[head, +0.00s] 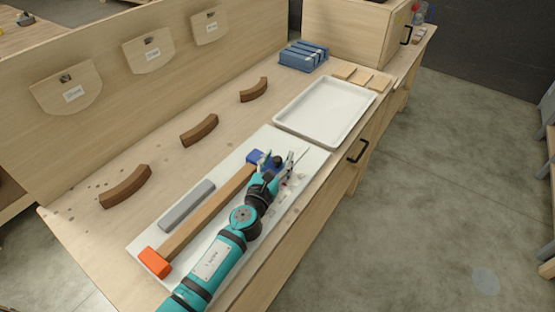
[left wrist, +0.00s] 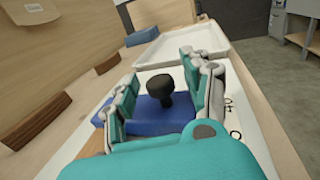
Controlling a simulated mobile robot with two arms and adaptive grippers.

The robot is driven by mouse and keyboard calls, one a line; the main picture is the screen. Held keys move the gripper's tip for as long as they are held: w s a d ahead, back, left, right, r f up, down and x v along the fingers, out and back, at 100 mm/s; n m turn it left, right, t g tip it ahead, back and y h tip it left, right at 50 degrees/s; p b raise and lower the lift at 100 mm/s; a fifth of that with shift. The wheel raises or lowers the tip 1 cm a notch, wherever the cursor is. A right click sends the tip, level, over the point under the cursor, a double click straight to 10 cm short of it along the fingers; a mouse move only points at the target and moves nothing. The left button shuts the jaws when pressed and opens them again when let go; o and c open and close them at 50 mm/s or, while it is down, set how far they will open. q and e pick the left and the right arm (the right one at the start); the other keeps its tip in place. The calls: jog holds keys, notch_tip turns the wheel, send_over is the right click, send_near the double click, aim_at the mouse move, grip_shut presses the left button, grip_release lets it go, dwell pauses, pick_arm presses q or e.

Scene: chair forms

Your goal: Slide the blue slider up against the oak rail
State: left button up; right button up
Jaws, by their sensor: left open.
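The blue slider (head: 254,156) lies on the white board (head: 140,246) near the far end of the long oak rail (head: 208,214). It is partly hidden by my gripper, and I cannot tell whether it touches the rail. In the left wrist view the blue slider (left wrist: 150,125) carries an upright black knob (left wrist: 160,90). My left gripper (head: 282,165) is open, with one finger on each side of the knob. The fingers of my left gripper (left wrist: 165,82) stand apart from the knob. My right gripper is in neither view.
An orange block (head: 155,262) sits at the near end of the rail, and a grey bar (head: 187,206) lies beside it. A white tray (head: 325,108) is beyond the board. Several curved brown pieces (head: 199,130) lie left. Blue blocks (head: 303,56) stand at the back.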

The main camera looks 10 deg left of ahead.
pick_arm(q)
grip_shut()
jog(key=shift+w+f, duration=0.15)
jog(key=shift+f, duration=0.1)
dwell(0.3)
